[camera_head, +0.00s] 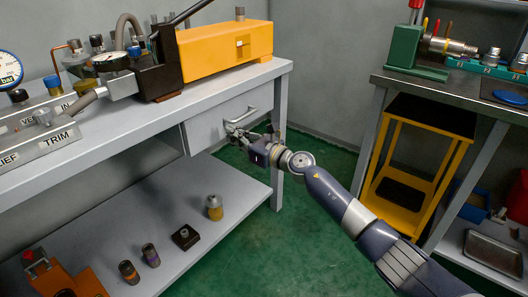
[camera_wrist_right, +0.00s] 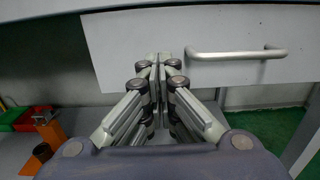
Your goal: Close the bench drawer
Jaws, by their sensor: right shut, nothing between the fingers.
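The bench drawer (camera_head: 208,126) is a light grey box under the right end of the grey workbench top (camera_head: 110,120). Its silver bar handle (camera_head: 247,116) shows on the front. In the right wrist view the drawer front (camera_wrist_right: 120,40) fills the upper middle, with the handle (camera_wrist_right: 238,53) to the right of the fingers. My right gripper (camera_head: 230,128) is shut and empty, its fingertips (camera_wrist_right: 163,54) at the drawer front, left of the handle. I cannot tell whether they touch it. How far the drawer stands out is hard to judge. My left gripper is out of view.
A yellow-orange box (camera_head: 225,52) and gauges stand on the bench. The lower shelf (camera_head: 190,270) holds several small parts, including a brass-coloured fitting (camera_head: 215,208). A yellow cart (camera_head: 415,160) and a second bench (camera_head: 440,85) stand at the right. Green floor lies open between them.

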